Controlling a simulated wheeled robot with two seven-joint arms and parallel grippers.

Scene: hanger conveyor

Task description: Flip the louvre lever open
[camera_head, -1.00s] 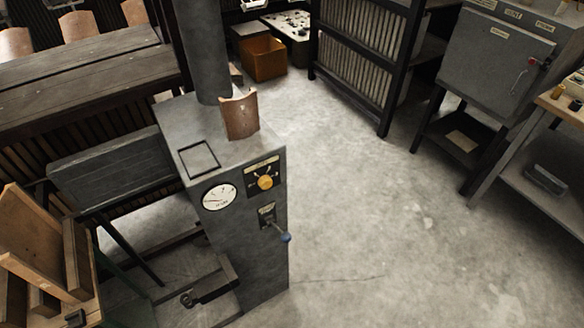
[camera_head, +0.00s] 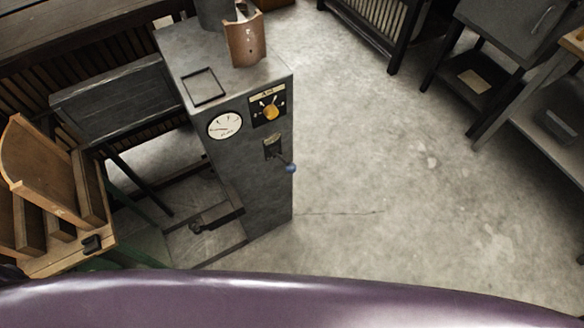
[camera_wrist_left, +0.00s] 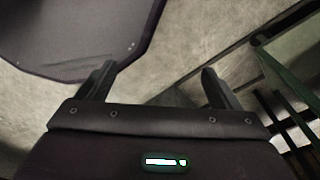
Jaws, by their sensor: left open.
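The lever (camera_head: 284,160) with a blue ball knob (camera_head: 291,168) sticks out from a small plate (camera_head: 272,147) on the front of the grey machine cabinet (camera_head: 262,205). It slants down to the right in the head view. Above it are a yellow dial knob (camera_head: 270,112) and a round white gauge (camera_head: 225,125). My left gripper (camera_wrist_left: 157,80) shows only in the left wrist view, its two fingers wide apart with nothing between them. The lever does not show in that view. My right gripper is in neither view.
A curved brown tile (camera_head: 244,42) stands on the cabinet top. A wooden rack (camera_head: 50,200) is at the left, near a dark metal bench (camera_head: 120,95). Grey floor (camera_head: 390,190) lies open right of the cabinet. In the left wrist view, a green frame (camera_wrist_left: 285,75) is at the right.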

